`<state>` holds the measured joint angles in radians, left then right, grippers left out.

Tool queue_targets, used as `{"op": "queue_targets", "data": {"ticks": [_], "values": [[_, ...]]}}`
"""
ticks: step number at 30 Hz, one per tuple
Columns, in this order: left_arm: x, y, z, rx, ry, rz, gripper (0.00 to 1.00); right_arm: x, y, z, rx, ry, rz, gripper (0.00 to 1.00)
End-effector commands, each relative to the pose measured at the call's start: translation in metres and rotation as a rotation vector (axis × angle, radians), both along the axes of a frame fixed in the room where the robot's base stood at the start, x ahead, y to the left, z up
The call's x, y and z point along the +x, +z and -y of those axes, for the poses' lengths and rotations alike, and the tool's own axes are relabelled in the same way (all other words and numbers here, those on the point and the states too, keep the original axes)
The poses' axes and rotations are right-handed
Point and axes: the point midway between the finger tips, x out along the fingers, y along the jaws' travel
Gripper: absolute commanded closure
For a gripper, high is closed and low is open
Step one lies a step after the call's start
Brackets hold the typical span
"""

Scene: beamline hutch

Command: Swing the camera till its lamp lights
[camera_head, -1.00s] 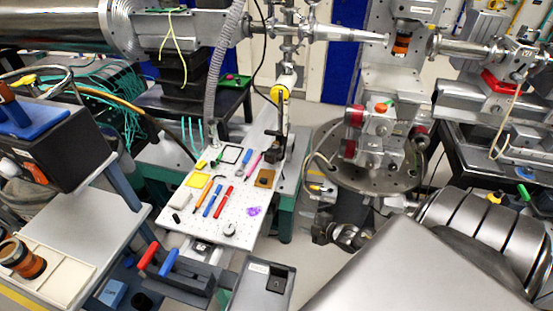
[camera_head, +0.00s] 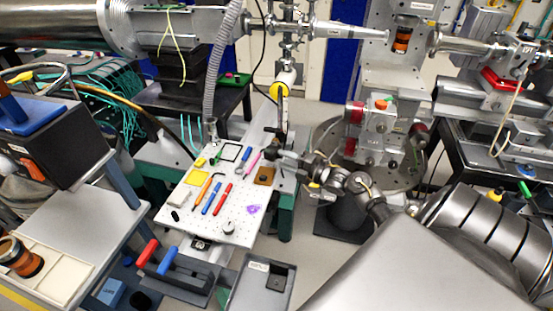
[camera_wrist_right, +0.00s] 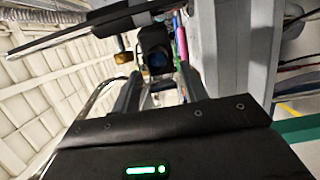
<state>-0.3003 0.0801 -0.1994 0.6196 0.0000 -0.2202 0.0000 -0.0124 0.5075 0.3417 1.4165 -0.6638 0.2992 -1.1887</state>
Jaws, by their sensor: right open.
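The camera (camera_head: 272,143) is a small dark body at the right edge of the white perforated board, beside an upright post. In the right wrist view the camera (camera_wrist_right: 155,48) shows as a black block with a bluish round lens, ahead of the fingertips. My right gripper (camera_head: 288,158) reaches in from the right and is close to the camera. In the right wrist view the right gripper (camera_wrist_right: 158,88) is open, its fingers on either side of the line to the camera; I cannot tell whether they touch it. I cannot make out a lit lamp on the camera. My left gripper is not in view.
The white board (camera_head: 235,215) carries several pens, tools and small plates. A grey hose (camera_head: 217,70) hangs behind it. A round metal stage (camera_head: 375,150) stands right of my gripper. A grey bin (camera_head: 262,285) and red and blue handles (camera_head: 158,257) are in front.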

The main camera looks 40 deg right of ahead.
Motion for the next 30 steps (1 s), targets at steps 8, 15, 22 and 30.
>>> {"op": "queue_targets", "data": {"ticks": [8, 15, 22, 30], "values": [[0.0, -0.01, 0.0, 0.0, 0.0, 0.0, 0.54, 0.033, -0.001, -0.012, 0.001, 0.001, 0.0, 0.56], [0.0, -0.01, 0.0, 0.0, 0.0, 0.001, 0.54, 0.037, 0.0, -0.014, 0.0, 0.001, -0.001, 0.56], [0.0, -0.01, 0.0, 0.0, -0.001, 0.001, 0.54, 0.037, 0.0, -0.014, 0.0, 0.0, -0.001, 0.69], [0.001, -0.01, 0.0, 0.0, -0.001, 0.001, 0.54, 0.037, 0.0, -0.013, 0.0, 0.0, -0.001, 1.0]]}}
